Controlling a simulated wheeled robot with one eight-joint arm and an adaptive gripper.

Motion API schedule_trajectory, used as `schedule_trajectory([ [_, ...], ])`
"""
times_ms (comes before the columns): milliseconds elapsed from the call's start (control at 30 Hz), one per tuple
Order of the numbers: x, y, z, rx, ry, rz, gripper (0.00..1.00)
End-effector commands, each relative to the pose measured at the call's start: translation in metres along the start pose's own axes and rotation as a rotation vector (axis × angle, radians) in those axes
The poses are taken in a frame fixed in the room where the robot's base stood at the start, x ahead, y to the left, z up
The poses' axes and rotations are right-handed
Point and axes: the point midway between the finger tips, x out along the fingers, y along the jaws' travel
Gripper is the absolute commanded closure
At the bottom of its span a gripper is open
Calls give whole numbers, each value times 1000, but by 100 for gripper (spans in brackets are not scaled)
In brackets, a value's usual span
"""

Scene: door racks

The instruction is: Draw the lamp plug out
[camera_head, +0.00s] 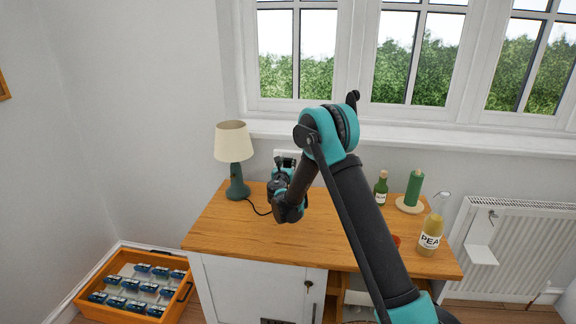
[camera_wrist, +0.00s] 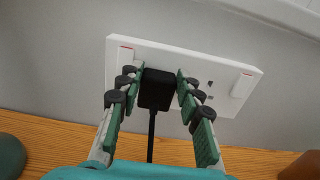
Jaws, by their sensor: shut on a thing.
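The lamp plug (camera_wrist: 156,88) is black, with a black cord (camera_wrist: 151,135) hanging from it. It sits at the left outlet of the white double wall socket (camera_wrist: 215,71); I cannot tell if it is fully seated. My gripper (camera_wrist: 158,84) is shut on the plug, a finger on each side. In the head view my gripper (camera_head: 283,168) is at the wall above the desk, and the arm hides most of the plug. The lamp (camera_head: 234,145), with a cream shade and green base, stands upright on the desk, left of my gripper.
An orange crate (camera_head: 90,300) of boxes is on the floor at left. A radiator (camera_head: 525,245) is at right.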

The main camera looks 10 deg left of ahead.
Motion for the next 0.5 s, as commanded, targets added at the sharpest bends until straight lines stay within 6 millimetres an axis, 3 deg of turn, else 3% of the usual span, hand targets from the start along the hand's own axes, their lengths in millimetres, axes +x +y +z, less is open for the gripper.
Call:
schedule_trajectory([
  [500, -24, 0, 0, 0, 0, 0, 94],
])
